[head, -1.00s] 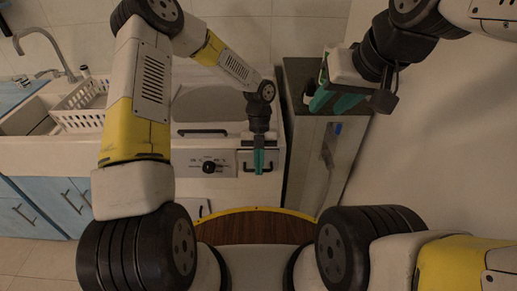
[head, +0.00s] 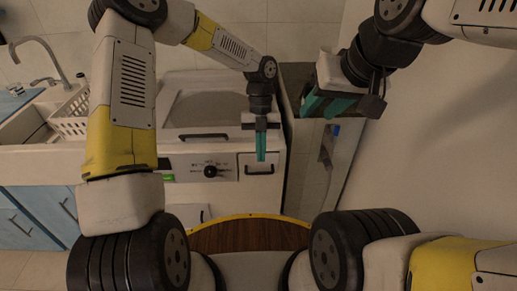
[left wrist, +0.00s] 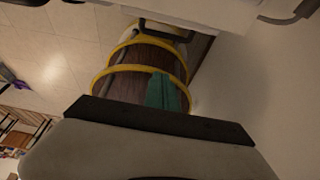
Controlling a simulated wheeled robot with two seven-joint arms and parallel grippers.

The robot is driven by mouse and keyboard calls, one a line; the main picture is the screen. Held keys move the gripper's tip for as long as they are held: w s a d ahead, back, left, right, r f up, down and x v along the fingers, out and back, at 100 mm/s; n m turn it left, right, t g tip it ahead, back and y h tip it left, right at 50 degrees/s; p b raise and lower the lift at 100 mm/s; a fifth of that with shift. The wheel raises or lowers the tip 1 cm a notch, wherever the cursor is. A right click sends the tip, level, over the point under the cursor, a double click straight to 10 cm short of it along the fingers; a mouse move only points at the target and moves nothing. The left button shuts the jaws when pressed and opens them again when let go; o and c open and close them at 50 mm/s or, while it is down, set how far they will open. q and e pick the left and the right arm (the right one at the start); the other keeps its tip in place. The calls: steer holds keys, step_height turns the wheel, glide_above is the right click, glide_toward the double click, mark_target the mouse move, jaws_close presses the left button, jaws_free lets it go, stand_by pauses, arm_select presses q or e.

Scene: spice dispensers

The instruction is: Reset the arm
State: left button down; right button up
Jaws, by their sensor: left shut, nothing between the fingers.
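My left gripper (head: 261,147) hangs from its arm with teal fingers together, in front of the right side of the white appliance (head: 225,151) in the head view. It is shut and empty. Its teal fingers (left wrist: 168,92) also show together in the left wrist view. My left arm is bent, with its upper part raised on the left and its forearm reaching across to the right. My right gripper (head: 328,104) is at upper right, over the grey cabinet, with its two teal fingers apart and nothing visible between them.
The white appliance has a knob (head: 210,171) and dark handles. A tall grey cabinet (head: 310,165) stands to its right, close to a bare wall (head: 445,140). A white dish rack (head: 75,117) and a sink counter with blue cupboards (head: 45,212) are at left.

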arm_select(q)
steer(key=s+a+r+n+t, duration=0.2)
steer(key=a+r+n, duration=0.3)
steer(key=r+n, duration=0.3)
steer(key=s+a+r+n+t, duration=0.2)
steer(key=a+r+n+t, duration=0.1)
steer(key=a+r+n, duration=0.45)
steer(key=s+a+r+n+t+h, duration=0.1)
steer(key=s+r+n, duration=0.3)
steer(key=n, duration=0.6)
steer(key=s+a+r+n+t+h, duration=0.1)
steer(key=s+a+r+n+t, duration=0.3)
steer(key=s+n, duration=0.3)
steer(key=shift+s+a+r+n, duration=0.2)
steer(key=shift+r+n, duration=0.35)
steer(key=shift+n, duration=1)
